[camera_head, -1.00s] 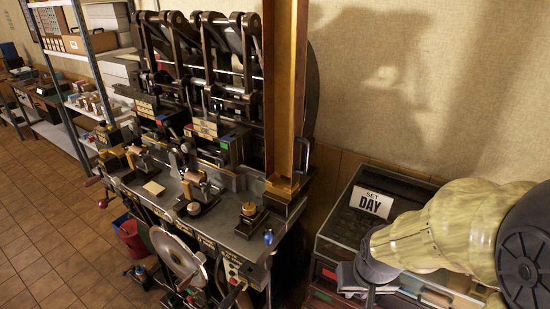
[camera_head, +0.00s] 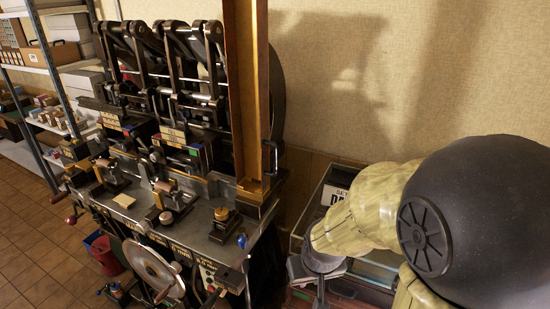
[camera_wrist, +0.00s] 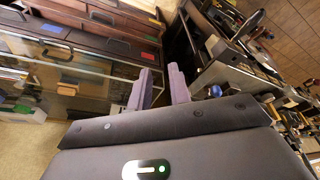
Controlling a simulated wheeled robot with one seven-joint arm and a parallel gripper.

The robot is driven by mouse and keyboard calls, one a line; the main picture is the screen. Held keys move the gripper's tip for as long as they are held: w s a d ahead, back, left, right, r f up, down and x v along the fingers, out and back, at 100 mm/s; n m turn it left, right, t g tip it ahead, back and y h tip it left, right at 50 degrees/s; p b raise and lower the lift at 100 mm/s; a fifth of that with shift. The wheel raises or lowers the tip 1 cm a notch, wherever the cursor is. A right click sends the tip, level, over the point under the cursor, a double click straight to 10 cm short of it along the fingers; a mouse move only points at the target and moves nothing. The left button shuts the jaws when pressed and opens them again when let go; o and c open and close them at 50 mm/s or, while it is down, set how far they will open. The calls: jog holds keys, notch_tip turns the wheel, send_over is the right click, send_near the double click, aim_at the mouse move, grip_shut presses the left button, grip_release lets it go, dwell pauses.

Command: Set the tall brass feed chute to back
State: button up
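The tall brass feed chute (camera_head: 244,100) stands upright at the right end of the machine bench in the head view, its top cut off by the picture's edge. My gripper shows in the wrist view, with two purple-grey fingers (camera_wrist: 160,87) apart and nothing between them. In the head view my arm covers the lower right, and my gripper (camera_head: 318,290) hangs low in front of the cabinet, right of the chute and apart from it. The wrist view does not clearly show the chute.
The cam press bench (camera_head: 200,240) carries clamps, small fixtures and a large handwheel (camera_head: 150,268). A dark cabinet with drawers (camera_wrist: 105,45) stands to the right, with a "SET DAY" sign (camera_head: 331,194) partly hidden by my arm. Tiled floor (camera_head: 30,250) is free at the left.

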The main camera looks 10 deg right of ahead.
aim_at(276, 158)
jog(key=w+d+r+n+t+y+b, duration=0.1)
jog(key=w+d+n+t+b, duration=0.2)
jog(key=w+t, duration=0.85)
jog(key=w+d+r+n+t+y+b, duration=0.1)
jog(key=w+r+y, duration=0.4)
jog(key=w, duration=0.5)
notch_tip(276, 158, up, 3)
jog(key=shift+w+d+f+t, duration=0.2)
jog(key=shift+w+d+t, duration=0.1)
jog(key=shift+d+t, duration=0.25)
jog(key=shift+w, duration=0.1)
jog(key=p+x, duration=0.6)
jog(key=x, duration=1.1)
jog(key=shift+a, duration=0.25)
jog(key=shift+c, duration=0.4)
grip_shut()
